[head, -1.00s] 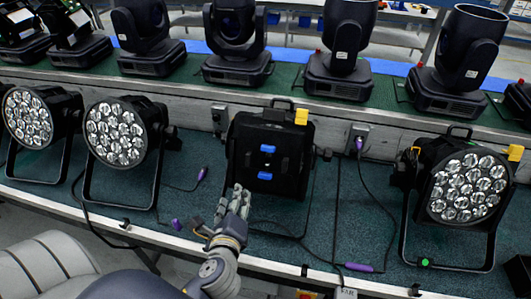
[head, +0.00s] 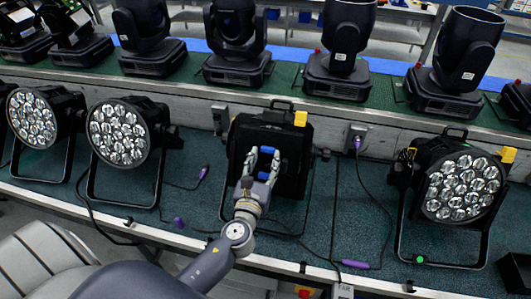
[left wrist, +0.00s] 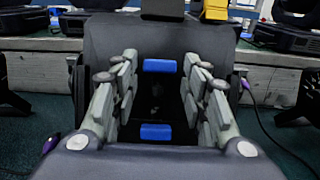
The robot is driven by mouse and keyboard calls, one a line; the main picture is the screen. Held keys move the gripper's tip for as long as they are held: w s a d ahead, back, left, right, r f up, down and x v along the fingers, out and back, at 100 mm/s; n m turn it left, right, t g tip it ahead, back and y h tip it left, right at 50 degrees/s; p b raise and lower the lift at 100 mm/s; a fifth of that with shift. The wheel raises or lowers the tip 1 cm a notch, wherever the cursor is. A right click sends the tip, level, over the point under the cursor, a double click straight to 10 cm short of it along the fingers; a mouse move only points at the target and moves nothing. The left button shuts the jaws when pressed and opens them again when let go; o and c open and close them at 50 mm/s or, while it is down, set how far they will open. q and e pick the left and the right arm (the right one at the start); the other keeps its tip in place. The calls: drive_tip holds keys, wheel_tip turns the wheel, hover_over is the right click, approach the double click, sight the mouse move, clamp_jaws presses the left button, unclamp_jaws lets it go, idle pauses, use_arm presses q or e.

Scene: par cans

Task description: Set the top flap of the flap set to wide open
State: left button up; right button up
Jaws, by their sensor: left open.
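The flap set (head: 293,178) is the black square front of the unit in the middle of the bench. Its flaps look folded over the front. An upper blue tab (head: 267,149) and a lower blue tab (head: 263,176) stand out on it; the upper one seems to be on the top flap (left wrist: 120,42). My left gripper (head: 263,156) is open in front of the flap set. In the left wrist view its fingers stand left and right of the upper blue tab (left wrist: 160,65) and lower blue tab (left wrist: 156,132), with nothing between them gripped. My right gripper is out of view.
Par cans with round lens faces stand at the left (head: 119,136) and right (head: 462,188). A yellow piece (head: 300,119) sits at the flap set's upper right corner. Moving-head lights (head: 340,50) line the shelf behind. Cables with purple plugs (head: 355,264) lie on the bench.

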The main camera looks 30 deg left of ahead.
use_arm(q)
drive_tip(key=shift+x, duration=0.95)
drive_tip(key=shift+c, duration=0.3)
